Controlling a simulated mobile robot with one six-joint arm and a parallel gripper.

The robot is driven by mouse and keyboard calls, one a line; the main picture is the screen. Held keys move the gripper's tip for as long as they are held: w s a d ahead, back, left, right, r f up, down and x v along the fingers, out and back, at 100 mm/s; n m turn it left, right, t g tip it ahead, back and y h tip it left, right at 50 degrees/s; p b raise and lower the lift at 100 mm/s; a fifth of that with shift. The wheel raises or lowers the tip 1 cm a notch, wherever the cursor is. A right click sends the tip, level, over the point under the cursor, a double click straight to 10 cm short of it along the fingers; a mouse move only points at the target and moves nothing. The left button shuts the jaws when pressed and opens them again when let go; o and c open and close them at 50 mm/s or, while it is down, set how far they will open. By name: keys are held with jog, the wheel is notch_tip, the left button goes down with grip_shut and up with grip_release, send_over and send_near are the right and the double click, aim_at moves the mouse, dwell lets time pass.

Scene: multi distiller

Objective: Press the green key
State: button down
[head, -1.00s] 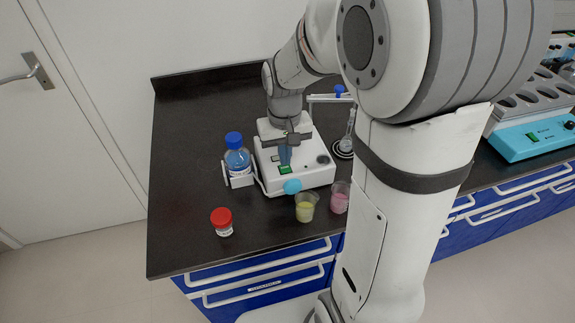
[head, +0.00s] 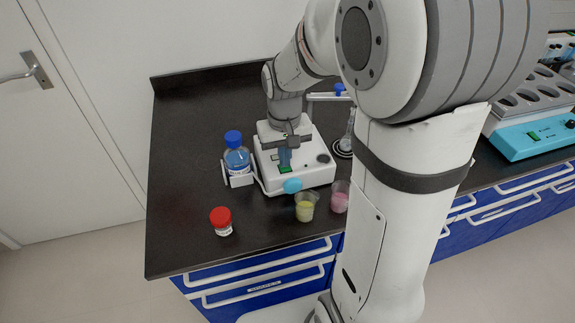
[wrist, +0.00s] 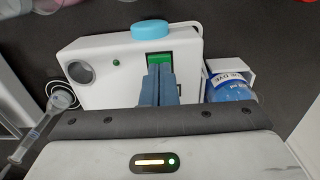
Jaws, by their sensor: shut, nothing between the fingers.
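The green key (wrist: 158,58) is a small rectangle on the top of a white device (head: 318,177), beside a light-blue knob. It also shows in the head view (head: 285,169), just below the fingertips. My gripper (wrist: 160,70) is shut and empty, with its blue-grey fingers pointing at the key. In the wrist view the fingertips overlap the key's near edge. In the head view my gripper (head: 285,165) is over the device's front part. I cannot tell whether the fingertips touch the key.
A blue-capped bottle (head: 237,158) stands in a holder at the device's left. A red-capped jar (head: 222,221) and cups of yellow (head: 305,208) and pink (head: 340,200) liquid stand in front. A flask on a stand (head: 345,143) is at the right. The counter's left side is clear.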

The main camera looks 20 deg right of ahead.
jog(key=shift+f, duration=0.35)
notch_tip(320, 180, up, 7)
jog(key=p, duration=0.5)
jog(key=shift+r, duration=0.1)
dwell(0.5)
jog(key=s+r+t, duration=0.1)
jog(key=s+r, duration=0.2)
jog(key=s, duration=0.4)
jog(key=s+r+t, duration=0.2)
jog(key=s+r, duration=0.1)
jog(key=s, duration=0.4)
jog(key=shift+d, duration=0.4)
